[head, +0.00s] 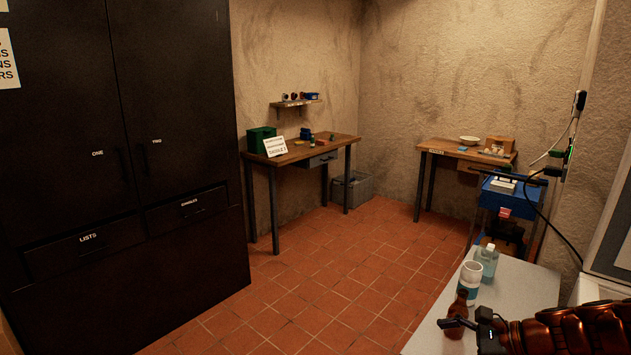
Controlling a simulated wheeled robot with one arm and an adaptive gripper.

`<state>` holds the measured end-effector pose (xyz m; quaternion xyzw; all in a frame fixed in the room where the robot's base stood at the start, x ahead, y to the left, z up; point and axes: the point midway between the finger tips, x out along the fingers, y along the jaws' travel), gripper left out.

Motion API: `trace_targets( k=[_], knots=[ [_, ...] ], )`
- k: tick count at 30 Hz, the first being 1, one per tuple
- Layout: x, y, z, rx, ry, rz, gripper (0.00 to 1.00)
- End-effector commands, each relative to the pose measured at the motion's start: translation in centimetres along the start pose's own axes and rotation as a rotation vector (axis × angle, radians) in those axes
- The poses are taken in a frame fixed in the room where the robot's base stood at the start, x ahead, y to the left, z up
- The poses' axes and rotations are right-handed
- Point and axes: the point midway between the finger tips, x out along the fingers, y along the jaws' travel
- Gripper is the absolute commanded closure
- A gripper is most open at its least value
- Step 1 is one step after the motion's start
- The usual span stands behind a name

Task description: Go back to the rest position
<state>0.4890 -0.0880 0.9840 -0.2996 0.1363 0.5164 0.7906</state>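My gripper (462,323) is at the bottom right, over the near end of a pale table (516,277). One dark finger points left across the front of a small brown bottle (461,303). The second finger is not clearly visible, so I cannot tell whether the gripper is open or shut, or whether it touches the bottle. My arm reaches in from the right edge. A white container with a blue-green band (470,284) stands just behind the brown bottle. A clear bottle with bluish liquid (487,262) stands farther back.
Dark cabinets (120,160) fill the left. A wooden desk (328,146) with a green box (261,139) and a sign stands at the back; another desk (450,150) is right of it. A blue cart (505,198) stands behind the pale table. The tiled floor (310,275) between is clear.

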Motion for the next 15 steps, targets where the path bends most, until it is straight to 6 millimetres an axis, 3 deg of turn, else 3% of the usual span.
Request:
trace_targets(
  k=[3,6,15],
  knots=[
    [1.8,3.0,3.8,-0.174,0.018,0.128,0.16],
    [2.8,5.8,6.1,-0.313,0.034,0.234,0.16],
    [3.3,14.5,10.4,-0.703,0.085,0.535,0.16]
  ],
)
